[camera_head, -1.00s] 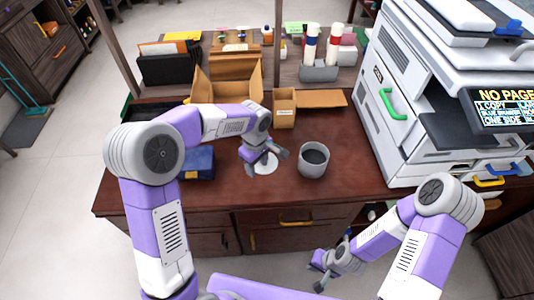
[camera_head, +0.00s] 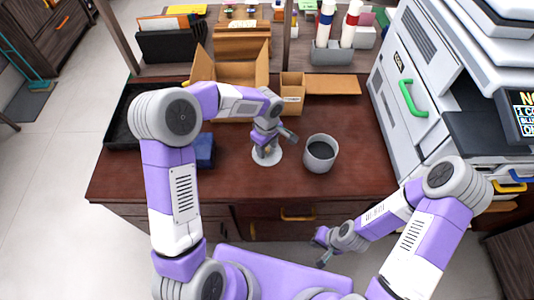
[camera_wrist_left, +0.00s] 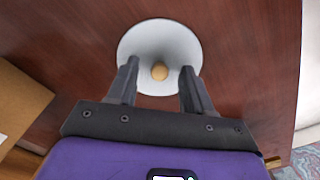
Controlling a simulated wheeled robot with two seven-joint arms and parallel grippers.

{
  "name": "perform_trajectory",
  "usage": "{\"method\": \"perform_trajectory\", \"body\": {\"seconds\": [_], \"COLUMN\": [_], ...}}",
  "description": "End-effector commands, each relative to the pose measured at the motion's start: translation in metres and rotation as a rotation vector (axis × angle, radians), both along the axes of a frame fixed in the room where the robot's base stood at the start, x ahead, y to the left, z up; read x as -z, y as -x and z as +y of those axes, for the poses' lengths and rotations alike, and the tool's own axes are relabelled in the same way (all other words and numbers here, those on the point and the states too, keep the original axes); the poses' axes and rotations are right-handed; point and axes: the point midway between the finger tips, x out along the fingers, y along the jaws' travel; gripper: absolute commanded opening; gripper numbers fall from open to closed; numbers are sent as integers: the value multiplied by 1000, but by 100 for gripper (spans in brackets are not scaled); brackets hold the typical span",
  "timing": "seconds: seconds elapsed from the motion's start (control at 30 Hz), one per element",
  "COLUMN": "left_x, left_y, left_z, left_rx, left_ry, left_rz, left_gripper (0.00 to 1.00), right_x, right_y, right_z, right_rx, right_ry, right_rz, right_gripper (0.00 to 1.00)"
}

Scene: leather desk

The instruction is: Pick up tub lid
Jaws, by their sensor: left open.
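The tub lid (camera_head: 274,161) is a round white disc with a wooden knob. It lies flat on the desk, left of the open grey tub (camera_head: 320,153). My left gripper (camera_head: 274,147) is above the lid and hides part of it. In the left wrist view the lid (camera_wrist_left: 160,35) shows beyond the open fingers (camera_wrist_left: 160,69), with its knob (camera_wrist_left: 159,72) between the fingertips; I cannot tell whether they touch it. My right gripper (camera_head: 320,249) hangs in front of the desk, away from the lid; its fingers look spread and empty.
A cardboard box (camera_head: 232,69) and a smaller carton (camera_head: 292,91) stand behind the lid. A blue object (camera_head: 205,150) lies to the left, beside a black tray (camera_head: 122,122). A large printer (camera_head: 410,95) fills the right side. The desk front (camera_head: 240,185) is clear.

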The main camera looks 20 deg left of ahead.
Motion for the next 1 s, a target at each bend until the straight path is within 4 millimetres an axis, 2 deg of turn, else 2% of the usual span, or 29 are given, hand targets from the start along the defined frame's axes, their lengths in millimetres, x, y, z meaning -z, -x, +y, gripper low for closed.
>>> {"method": "perform_trajectory", "body": {"seconds": [0.2,0.53,0.83,1.0], "left_x": [1,1,-1,-24], "left_y": [0,0,0,-1], "left_z": [0,0,0,0], "left_rx": [0,0,0,1], "left_ry": [0,0,0,1], "left_rz": [-1,-1,-1,-5], "left_gripper": [50,0,0,0], "right_x": [0,0,-1,-8], "right_y": [0,0,0,0], "right_z": [0,0,0,0], "right_rx": [0,0,0,0], "right_ry": [0,0,0,0], "right_rz": [0,0,0,0], "right_gripper": [0,0,0,0]}}
